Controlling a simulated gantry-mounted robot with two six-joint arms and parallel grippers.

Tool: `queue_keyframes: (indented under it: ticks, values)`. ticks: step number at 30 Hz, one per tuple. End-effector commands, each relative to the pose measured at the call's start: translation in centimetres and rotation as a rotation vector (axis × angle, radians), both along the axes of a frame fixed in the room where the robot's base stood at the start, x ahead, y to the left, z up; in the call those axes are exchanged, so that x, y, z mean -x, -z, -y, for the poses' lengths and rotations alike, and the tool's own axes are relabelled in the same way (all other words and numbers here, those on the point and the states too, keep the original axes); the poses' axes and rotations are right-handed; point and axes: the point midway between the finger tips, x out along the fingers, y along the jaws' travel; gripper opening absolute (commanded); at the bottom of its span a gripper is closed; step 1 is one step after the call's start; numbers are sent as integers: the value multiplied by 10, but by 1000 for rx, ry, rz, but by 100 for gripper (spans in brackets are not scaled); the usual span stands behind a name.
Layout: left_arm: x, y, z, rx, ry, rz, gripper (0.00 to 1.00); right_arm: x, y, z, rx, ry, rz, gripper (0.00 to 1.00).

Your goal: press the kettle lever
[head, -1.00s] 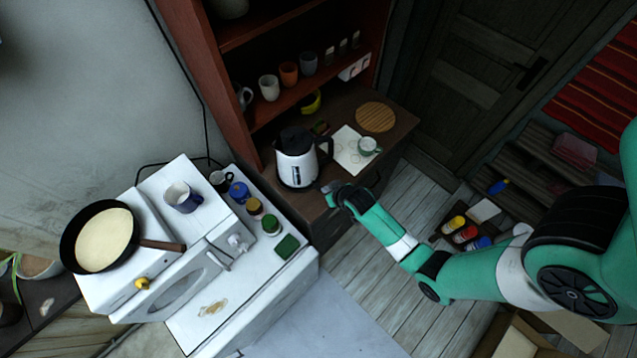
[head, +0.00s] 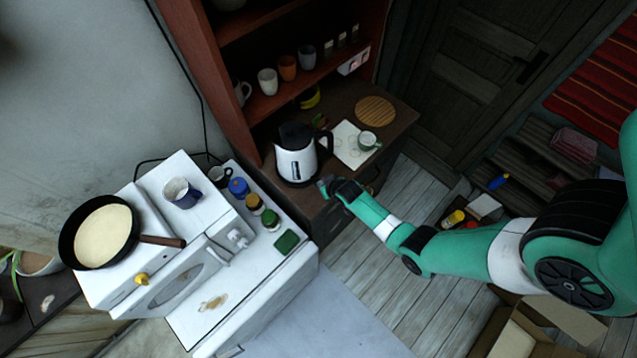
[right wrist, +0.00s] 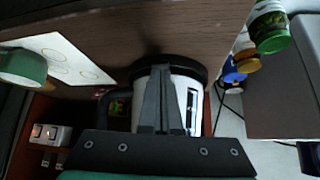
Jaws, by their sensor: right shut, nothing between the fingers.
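The kettle (head: 296,163) is white with a black lid and a black handle. It stands upright on the brown cabinet top in the head view, and it fills the middle of the right wrist view (right wrist: 190,97). My right gripper (head: 324,183) is shut and empty, just in front of the kettle's lower right side. In the right wrist view its fingers (right wrist: 157,75) overlap the kettle's body. I cannot tell whether they touch it. The kettle's lever is too small or hidden to make out. My left gripper is not in view.
A white sheet (head: 346,154) with a green cup (head: 367,140) lies right of the kettle. A round wooden board (head: 375,111) is behind. A red shelf (head: 262,112) with mugs rises behind.

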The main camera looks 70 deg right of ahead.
Motion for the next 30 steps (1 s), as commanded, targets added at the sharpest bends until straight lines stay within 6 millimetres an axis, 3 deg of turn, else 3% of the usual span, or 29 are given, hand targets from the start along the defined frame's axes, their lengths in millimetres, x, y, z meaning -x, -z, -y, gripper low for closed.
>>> queue_keyframes:
  ticks: [15, 21, 30]
  values:
    - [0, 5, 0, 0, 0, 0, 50, -5, 8, 3, 0, 1, 1, 0]
    - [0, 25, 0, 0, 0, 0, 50, -4, 28, 3, 0, 0, 0, 0]
    - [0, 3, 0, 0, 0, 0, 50, 5, 12, -4, -2, -1, -1, 0]
